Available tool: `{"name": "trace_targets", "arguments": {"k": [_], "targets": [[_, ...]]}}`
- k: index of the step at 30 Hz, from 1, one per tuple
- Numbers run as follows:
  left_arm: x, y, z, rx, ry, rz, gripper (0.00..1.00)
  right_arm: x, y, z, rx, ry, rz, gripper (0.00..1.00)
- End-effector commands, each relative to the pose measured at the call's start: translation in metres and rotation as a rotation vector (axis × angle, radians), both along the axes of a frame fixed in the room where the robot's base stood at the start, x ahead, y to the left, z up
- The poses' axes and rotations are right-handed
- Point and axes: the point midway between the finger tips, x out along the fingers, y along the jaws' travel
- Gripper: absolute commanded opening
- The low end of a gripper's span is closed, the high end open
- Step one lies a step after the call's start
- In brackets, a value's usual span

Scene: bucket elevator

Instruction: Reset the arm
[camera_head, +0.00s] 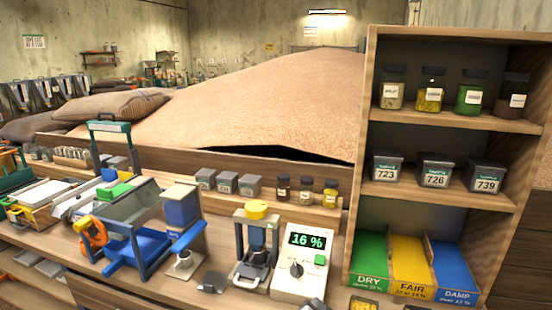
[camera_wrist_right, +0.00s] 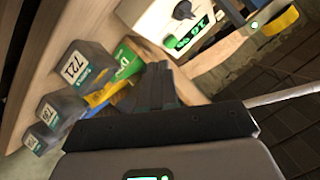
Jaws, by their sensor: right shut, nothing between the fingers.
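My right gripper (camera_wrist_right: 158,88) shows in the right wrist view with its dark fingers together and nothing between them. In the head view only a small dark tip of it (camera_head: 314,304) seems to show at the bottom edge, in front of the white meter (camera_head: 302,262) reading 16 %. The meter also shows tilted in the wrist view (camera_wrist_right: 190,30), beyond the fingers. The green DRY bin (camera_wrist_right: 128,62) lies behind the fingertips there. I see no clear part of my left gripper.
A wooden shelf (camera_head: 366,150) at the right holds jars, numbered tins and the DRY (camera_head: 369,255), FAIR (camera_head: 408,262) and DAMP (camera_head: 450,268) bins. A blue-framed device (camera_head: 140,240) and a yellow-topped device (camera_head: 256,240) stand on the bench. A grain heap (camera_head: 270,105) lies behind.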

Motion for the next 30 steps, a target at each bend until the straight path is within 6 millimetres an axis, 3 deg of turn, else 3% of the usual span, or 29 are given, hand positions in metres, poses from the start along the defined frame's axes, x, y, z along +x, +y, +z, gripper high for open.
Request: {"name": "trace_targets", "arguments": {"k": [5,11,14,18,21,24,27,30], "targets": [[0.0,0.0,0.0,0.0,0.0,0.0,0.0,-0.013,-0.01,-0.057,-0.043,0.13,0.093,0.0],[0.0,0.0,0.0,0.0,0.0,0.0,0.0,-0.05,-0.021,-0.132,-0.074,0.329,0.231,0.0],[0.0,0.0,0.0,0.0,0.0,0.0,0.0,-0.088,-0.027,-0.179,-0.074,0.476,0.329,0.0],[0.0,0.0,0.0,0.0,0.0,0.0,0.0,-0.172,-0.033,-0.245,-0.031,0.732,0.506,0.0],[0.0,0.0,0.0,0.0,0.0,0.0,0.0,-0.229,-0.033,-0.269,0.017,0.877,0.619,0.0],[0.0,0.0,0.0,0.0,0.0,0.0,0.0,-0.269,-0.031,-0.28,0.057,0.969,0.7,0.0],[0.0,0.0,0.0,0.0,0.0,0.0,0.0,-0.289,-0.03,-0.283,0.08,1.014,0.743,0.0],[0.0,0.0,0.0,0.0,0.0,0.0,0.0,-0.294,-0.029,-0.284,0.086,1.025,0.757,0.0]]}}
